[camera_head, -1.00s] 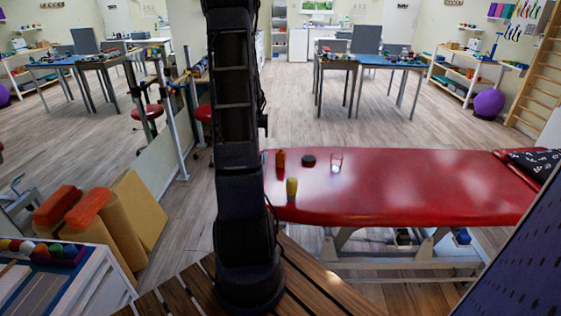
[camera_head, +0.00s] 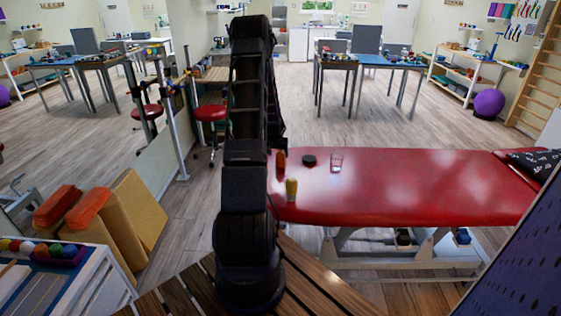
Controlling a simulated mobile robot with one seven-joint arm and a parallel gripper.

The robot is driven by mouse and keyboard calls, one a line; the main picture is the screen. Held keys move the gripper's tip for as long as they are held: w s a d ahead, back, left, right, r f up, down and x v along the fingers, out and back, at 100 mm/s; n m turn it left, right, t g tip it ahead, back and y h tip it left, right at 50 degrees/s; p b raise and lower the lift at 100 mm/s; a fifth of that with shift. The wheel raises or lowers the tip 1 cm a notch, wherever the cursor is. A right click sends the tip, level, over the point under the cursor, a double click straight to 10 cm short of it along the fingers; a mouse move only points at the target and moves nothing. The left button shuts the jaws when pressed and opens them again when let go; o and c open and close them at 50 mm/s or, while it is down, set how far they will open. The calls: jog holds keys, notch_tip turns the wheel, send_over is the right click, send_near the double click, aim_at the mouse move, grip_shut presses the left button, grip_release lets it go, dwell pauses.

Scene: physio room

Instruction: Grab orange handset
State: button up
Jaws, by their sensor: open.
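An upright orange object (camera_head: 280,163), which looks like the orange handset, stands near the left end of the red treatment table (camera_head: 400,185). It is small in the picture, and my arm passes close to its left side. A yellow object (camera_head: 291,189) stands in front of it, near the table's front edge. My dark arm rises in the middle of the picture and bends over at the top. I cannot make out my gripper; the arm hides what lies behind it.
A dark round object (camera_head: 309,160) and a clear glass (camera_head: 336,162) are right of the orange object. Yellow and orange foam blocks (camera_head: 118,222) lie at left. A blue perforated panel (camera_head: 520,260) fills the lower right. The table's right half is mostly bare.

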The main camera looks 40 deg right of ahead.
aim_at(281, 157)
jog(key=shift+d+x, duration=0.2)
jog(key=shift+x, duration=0.75)
jog(key=shift+d+x, duration=0.2)
jog(key=shift+x, duration=0.75)
jog(key=shift+d+x, duration=0.2)
jog(key=shift+x, duration=0.7)
jog(key=shift+r, duration=0.2)
jog(key=shift+c, duration=0.2)
jog(key=c, duration=1.1)
